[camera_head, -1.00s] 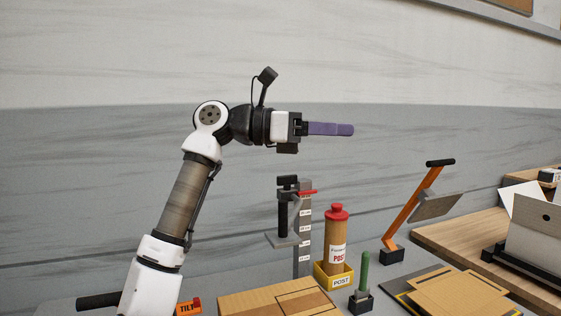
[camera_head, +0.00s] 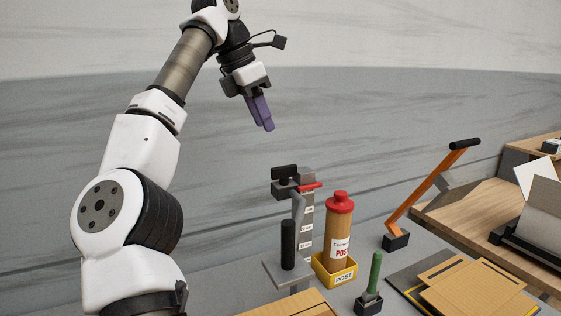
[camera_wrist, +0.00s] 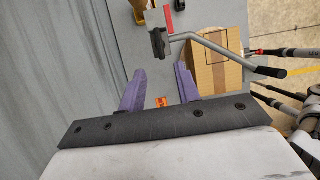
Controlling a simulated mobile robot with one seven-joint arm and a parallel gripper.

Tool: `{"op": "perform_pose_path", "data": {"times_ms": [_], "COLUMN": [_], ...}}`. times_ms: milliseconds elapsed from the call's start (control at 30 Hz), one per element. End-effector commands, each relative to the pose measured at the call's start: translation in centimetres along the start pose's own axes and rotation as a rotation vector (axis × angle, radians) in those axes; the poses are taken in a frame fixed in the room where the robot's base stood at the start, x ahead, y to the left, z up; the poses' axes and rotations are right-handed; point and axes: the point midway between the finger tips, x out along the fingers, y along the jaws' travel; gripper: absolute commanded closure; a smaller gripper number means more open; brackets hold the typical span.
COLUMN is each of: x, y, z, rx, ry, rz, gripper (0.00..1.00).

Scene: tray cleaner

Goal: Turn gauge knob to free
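The gauge is a grey upright post (camera_head: 307,222) with white scale labels. A black knob (camera_head: 285,173) sits at its top left, beside a red pointer (camera_head: 310,187). A bent grey arm with a black handle (camera_head: 288,243) hangs beside the post above a grey plate. In the wrist view the knob (camera_wrist: 158,43) and red pointer (camera_wrist: 168,17) show beyond the fingertips. My gripper (camera_head: 266,125) is in the air above and left of the knob, its purple fingers pointing down. In the wrist view my gripper (camera_wrist: 156,78) has its fingers apart, with nothing between them.
A red-capped post tube (camera_head: 339,228) stands in a yellow holder right of the gauge. A cardboard box (camera_wrist: 215,65) is near the gauge. Air above the knob is clear.

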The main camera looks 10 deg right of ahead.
Motion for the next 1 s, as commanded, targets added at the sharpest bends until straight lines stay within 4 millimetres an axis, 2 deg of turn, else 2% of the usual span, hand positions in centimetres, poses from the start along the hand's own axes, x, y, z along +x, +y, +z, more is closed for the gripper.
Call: {"op": "perform_pose_path", "data": {"times_ms": [567,800,1000], "x": [9.5,11.4,11.8], "y": [0.0,0.0,0.0], "z": [0.0,0.1,0.1], "rx": [0.0,0.0,-0.001], "ry": [-0.006,-0.004,-0.005], "rz": [-0.002,0.0,0.001], "gripper": [0.67,0.67,0.67]}}
